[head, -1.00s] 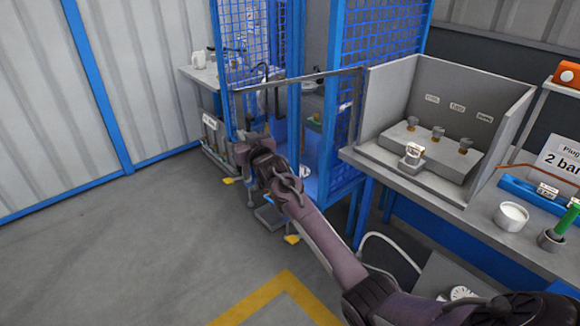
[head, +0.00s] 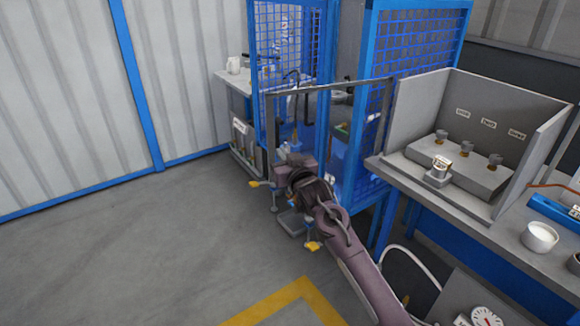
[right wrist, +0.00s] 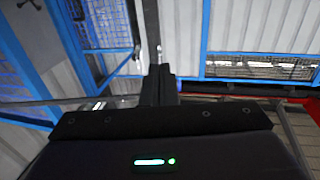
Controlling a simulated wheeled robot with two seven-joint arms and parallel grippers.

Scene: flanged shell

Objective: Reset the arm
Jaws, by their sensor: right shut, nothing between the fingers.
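My right arm comes in from the lower right of the head view and reaches out in front of the blue mesh cage. My right gripper (head: 292,150) is at its far end, near the cage's open front, small and partly hidden by the wrist. In the right wrist view its dark fingers (right wrist: 158,84) are together with nothing between them. No part holds or visibly touches an object. My left gripper is not in view.
The blue cage (head: 410,50) has a grey frame bar across its opening. Right of it stands a bench with a grey booth (head: 418,105) holding several small fittings, and a white cup (head: 539,236). A back table (head: 232,80) stands left. The grey floor (head: 150,250) at left is clear.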

